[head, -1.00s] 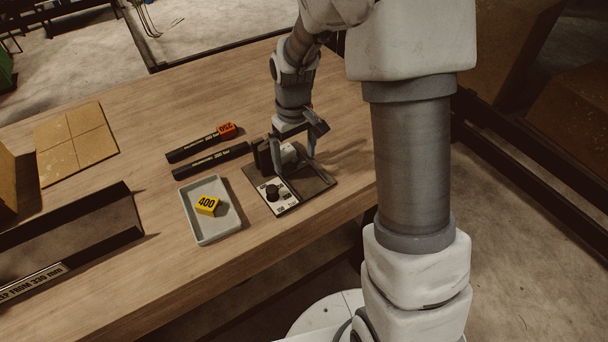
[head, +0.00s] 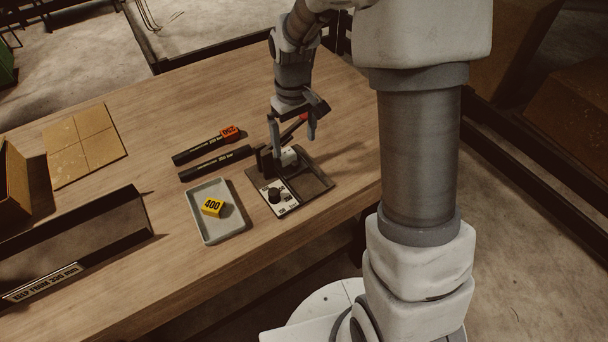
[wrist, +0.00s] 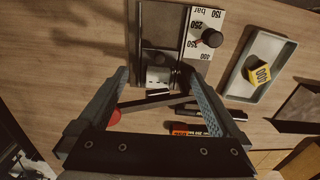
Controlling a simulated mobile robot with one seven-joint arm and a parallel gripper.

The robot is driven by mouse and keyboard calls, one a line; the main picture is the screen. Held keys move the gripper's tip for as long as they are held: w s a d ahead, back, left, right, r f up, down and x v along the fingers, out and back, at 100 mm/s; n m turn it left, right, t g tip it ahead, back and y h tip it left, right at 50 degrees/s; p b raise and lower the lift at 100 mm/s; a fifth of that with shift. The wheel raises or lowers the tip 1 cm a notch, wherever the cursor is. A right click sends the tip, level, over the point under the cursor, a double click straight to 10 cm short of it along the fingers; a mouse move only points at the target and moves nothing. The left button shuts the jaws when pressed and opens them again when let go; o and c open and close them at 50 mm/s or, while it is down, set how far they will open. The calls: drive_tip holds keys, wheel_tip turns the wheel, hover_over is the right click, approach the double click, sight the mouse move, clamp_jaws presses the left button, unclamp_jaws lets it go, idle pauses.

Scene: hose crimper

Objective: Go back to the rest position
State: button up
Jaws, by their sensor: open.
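My gripper (head: 294,140) is open and empty, above the hose crimper (head: 318,180) near the table's right edge. The crimper has a dark base, a white pressure panel with a black knob (head: 274,195), and a light block under my fingers. A lever with a red end (head: 302,117) shows between my fingers. In the wrist view my open fingers (wrist: 160,75) frame part of the crimper (wrist: 160,25), and the red lever end (wrist: 114,117) lies near the left finger. Whether a finger touches the lever I cannot tell.
A grey tray (head: 207,232) with a yellow 400 block (head: 212,207) stands left of the crimper. Two black hoses (head: 215,163) lie behind it, one with an orange 250 tag (head: 231,133). A dark long bin (head: 80,243) and cardboard (head: 85,147) are farther left.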

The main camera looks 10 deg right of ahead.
drive_tip(key=shift+r+p, duration=0.4)
drive_tip(key=shift+r, duration=0.45)
drive_tip(key=s+d+r+m+t, duration=0.25)
drive_tip(key=s+r, duration=0.55)
drive_tip(key=r, duration=0.4)
drive_tip(key=s+r+t, duration=0.1)
drive_tip(key=s+r, duration=0.1)
drive_tip(key=s, duration=0.4)
drive_tip(key=s+r+m+t, duration=0.1)
drive_tip(key=s+r+t, duration=0.1)
drive_tip(key=s, duration=0.5)
drive_tip(key=shift+r, duration=0.85)
